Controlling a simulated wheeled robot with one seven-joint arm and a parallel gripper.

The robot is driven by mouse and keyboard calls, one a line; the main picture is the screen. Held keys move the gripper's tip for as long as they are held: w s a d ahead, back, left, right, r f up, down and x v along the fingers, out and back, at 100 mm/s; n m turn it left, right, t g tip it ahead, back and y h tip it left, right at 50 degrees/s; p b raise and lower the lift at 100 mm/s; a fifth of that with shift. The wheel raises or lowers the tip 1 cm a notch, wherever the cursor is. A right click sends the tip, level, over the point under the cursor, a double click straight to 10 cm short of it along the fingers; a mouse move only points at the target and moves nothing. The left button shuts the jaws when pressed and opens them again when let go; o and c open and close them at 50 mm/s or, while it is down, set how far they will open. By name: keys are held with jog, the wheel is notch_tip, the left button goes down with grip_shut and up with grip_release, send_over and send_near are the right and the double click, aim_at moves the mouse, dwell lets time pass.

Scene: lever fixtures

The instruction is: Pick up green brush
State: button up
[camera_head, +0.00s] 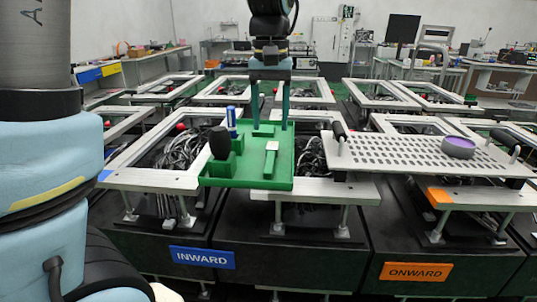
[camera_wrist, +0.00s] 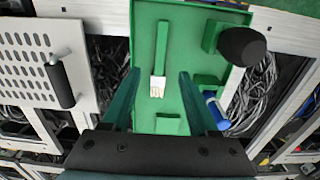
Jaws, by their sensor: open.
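The green brush (camera_head: 268,164) lies on a green tray (camera_head: 222,182), its handle towards the near edge and its pale bristles towards my gripper. In the wrist view the brush (camera_wrist: 162,46) points up the picture, with the bristle end lowest. My gripper (camera_head: 270,126) is above the far part of the tray, pointing down, fingers apart and empty. In the wrist view my gripper (camera_wrist: 159,74) has its two fingers on either side of the bristle end, apart from it. The exact height above the brush is hard to tell.
On the tray's left stand a black rounded knob (camera_head: 219,142) and a blue-and-white cylinder (camera_head: 232,122) in green holders. To the right is a perforated grey plate (camera_head: 400,156) with dark handles and a purple disc (camera_head: 458,146). Cables fill the open frames around.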

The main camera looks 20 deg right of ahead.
aim_at(270, 161)
notch_tip(270, 161, down, 3)
jog(key=shift+f, duration=0.2)
jog(key=shift+s+a+f+p, duration=0.1)
jog(key=shift+f+p, duration=0.1)
jog(key=shift+f, duration=0.7)
jog(key=shift+s+a+f+p, duration=0.1)
jog(key=shift+s+f+p, duration=0.05)
jog(key=shift+f, duration=0.7)
jog(key=shift+s+f+p, duration=0.1)
jog(key=shift+f+p, duration=0.1)
jog(key=shift+f, duration=0.7)
grip_shut()
